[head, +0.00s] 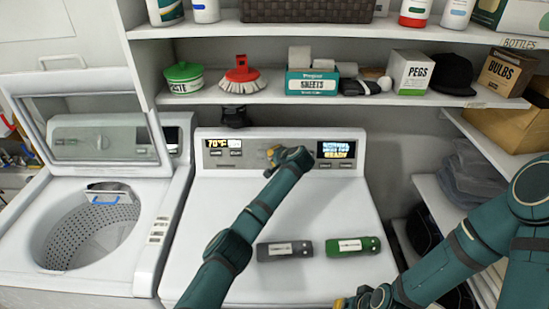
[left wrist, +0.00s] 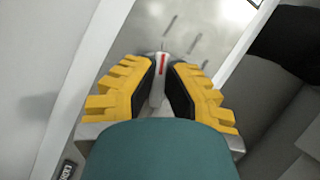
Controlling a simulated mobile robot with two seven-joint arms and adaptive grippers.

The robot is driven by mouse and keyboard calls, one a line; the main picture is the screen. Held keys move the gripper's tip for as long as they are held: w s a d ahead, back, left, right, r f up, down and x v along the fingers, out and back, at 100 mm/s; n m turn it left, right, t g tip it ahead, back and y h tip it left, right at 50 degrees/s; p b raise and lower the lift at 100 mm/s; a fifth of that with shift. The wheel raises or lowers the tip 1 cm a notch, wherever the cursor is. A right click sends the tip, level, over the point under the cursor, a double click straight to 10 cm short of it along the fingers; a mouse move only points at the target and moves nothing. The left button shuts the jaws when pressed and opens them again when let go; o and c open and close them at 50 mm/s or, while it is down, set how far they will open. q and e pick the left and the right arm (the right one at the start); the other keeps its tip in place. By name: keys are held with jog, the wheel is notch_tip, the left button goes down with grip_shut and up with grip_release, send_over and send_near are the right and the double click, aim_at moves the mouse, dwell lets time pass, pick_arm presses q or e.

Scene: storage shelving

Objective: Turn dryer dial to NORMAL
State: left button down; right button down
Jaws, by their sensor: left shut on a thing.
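The dryer (head: 330,210) stands in the middle of the head view, its control panel (head: 303,143) at the back of its top. My left gripper (head: 272,154) is at the middle of this panel and covers the dial there. In the left wrist view the pale dial (left wrist: 158,88) with a red pointer line sits between the yellow fingers of my left gripper (left wrist: 160,76), which is shut on it. Dark tick marks show on the panel around it; their labels cannot be read. My right gripper (head: 347,302) shows only in part at the bottom edge, its jaws unclear.
A dark remote-like device (head: 284,249) and a green one (head: 353,246) lie on the dryer top. An open-lidded washer (head: 120,265) stands at the left. Shelves (head: 270,93) with boxes and brushes hang above; side shelves (head: 455,215) stand at the right.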

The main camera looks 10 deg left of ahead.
pick_arm(q)
jog(key=shift+a, duration=0.1)
jog(key=c, duration=1)
grip_release()
jog(key=v, duration=1.2)
jog(key=shift+f, duration=0.1)
